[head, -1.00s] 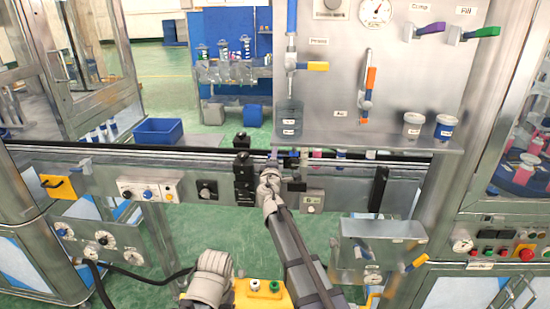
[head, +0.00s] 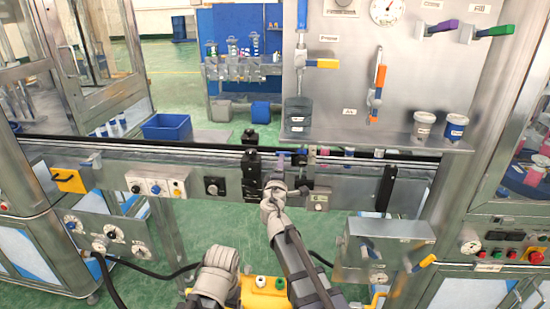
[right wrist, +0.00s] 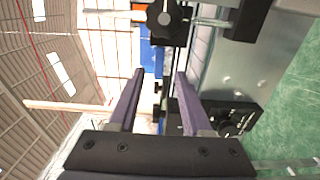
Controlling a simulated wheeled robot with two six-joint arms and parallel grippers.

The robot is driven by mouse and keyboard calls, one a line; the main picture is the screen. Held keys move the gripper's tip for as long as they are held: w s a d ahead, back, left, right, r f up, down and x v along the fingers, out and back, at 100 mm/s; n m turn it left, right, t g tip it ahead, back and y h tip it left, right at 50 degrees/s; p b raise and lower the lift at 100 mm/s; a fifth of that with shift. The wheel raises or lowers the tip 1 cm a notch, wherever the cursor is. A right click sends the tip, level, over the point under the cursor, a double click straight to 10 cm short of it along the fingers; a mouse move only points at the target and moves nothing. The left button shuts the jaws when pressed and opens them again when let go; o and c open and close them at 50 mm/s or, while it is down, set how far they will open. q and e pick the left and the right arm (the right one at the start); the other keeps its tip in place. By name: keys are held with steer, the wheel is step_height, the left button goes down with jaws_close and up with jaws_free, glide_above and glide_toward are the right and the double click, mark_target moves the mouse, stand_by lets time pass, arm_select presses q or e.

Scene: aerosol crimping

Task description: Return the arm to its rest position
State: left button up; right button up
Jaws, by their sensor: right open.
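My right arm reaches forward from the bottom of the head view to the conveyor rail. My right gripper (head: 281,160) is small there, close beside the black blocks on the rail. In the right wrist view its two purple-grey fingers (right wrist: 156,92) stand apart with nothing between them. A black knob (right wrist: 165,18) and a metal rod lie beyond the fingertips. A grey folded link of my other arm shows at the bottom centre of the head view; my left gripper is not visible.
The conveyor rail (head: 110,160) runs across the view. Black block stacks (head: 251,175) stand left of my right gripper, and a metal box (head: 385,250) juts out on the right. A valve panel (head: 340,100) rises behind. Green floor shows below the rail.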

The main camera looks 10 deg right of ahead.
steer(key=s+f+m+g+h+p, duration=0.1)
steer(key=s+f+m+g+p, duration=0.1)
steer(key=s+f+m+g, duration=0.45)
steer(key=s+f+m+g+p, duration=0.2)
steer(key=s+f+m+g, duration=0.1)
steer(key=s, duration=0.6)
steer(key=s+a+f+g+y+p, duration=0.1)
steer(key=s+a+f+g+y, duration=0.1)
steer(key=s, duration=0.8)
steer(key=s+a+f+m+g+y, duration=0.1)
steer(key=s+a+f+g, duration=0.3)
steer(key=s, duration=0.6)
steer(key=a+g+y, duration=0.1)
steer(key=a+g, duration=0.1)
steer(key=a, duration=0.1)
steer(key=shift+a+f+y+p, duration=0.15)
steer(key=shift+a+y+p, duration=0.15)
steer(key=shift+y+p, duration=0.1)
steer(key=shift+o, duration=0.3)
